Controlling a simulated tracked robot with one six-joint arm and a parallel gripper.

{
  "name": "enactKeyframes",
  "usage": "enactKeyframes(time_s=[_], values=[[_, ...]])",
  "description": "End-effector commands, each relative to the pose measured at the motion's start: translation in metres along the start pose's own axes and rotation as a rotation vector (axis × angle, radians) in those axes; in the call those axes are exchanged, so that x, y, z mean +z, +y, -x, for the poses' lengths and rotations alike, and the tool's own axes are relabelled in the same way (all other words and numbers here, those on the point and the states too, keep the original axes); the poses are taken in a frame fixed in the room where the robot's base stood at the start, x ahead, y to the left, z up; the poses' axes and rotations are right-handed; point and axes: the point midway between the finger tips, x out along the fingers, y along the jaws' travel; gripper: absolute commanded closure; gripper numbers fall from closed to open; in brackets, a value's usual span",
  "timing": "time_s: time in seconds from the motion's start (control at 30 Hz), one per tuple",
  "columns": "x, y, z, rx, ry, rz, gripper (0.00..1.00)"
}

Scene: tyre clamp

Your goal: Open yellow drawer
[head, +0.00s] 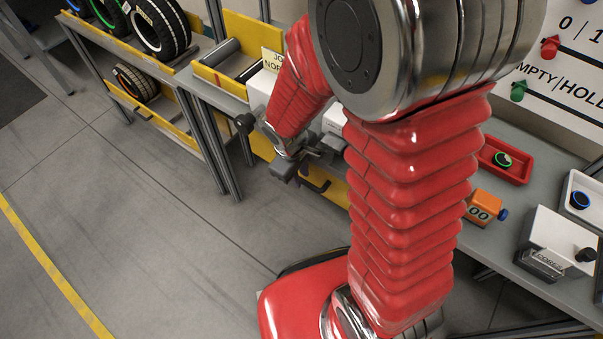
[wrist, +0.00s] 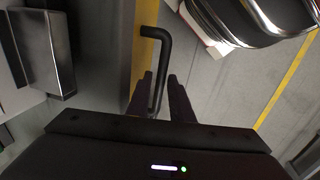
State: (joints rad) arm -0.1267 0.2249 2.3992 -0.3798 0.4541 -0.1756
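The yellow drawer (head: 333,188) is under the workbench in the head view, partly hidden behind my arm. Its front shows as a yellow strip in the wrist view (wrist: 146,18). The drawer's black bar handle (wrist: 161,75) stands out from that front. My gripper (wrist: 159,80) is open, with one dark finger on each side of the handle bar and visible gaps. In the head view my gripper (head: 295,165) is low at the bench front, close to the drawer. I cannot tell whether either finger touches the handle.
The grey workbench (head: 500,235) carries a red tray (head: 505,160), an orange box (head: 484,207) and a white box (head: 558,245). A rack with tyres (head: 160,28) and a yellow-edged bin (head: 240,62) are at the upper left. The floor at left is clear.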

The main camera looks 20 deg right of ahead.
Motion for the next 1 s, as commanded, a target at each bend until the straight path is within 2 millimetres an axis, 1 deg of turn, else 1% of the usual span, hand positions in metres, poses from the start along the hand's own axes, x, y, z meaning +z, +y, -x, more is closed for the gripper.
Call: enactKeyframes(time_s=[0.1,0.37,0.63,1.0], values=[[0.0001,-0.0001,-0.0031,0.0,0.0,0.0,0.8],[-0.0001,0.0,-0.0033,0.0,0.001,0.0,0.81],[-0.0001,0.0002,-0.0031,0.0,0.001,0.0,1.0],[0.0,0.0009,-0.003,0.001,0.001,-0.001,1.0]])
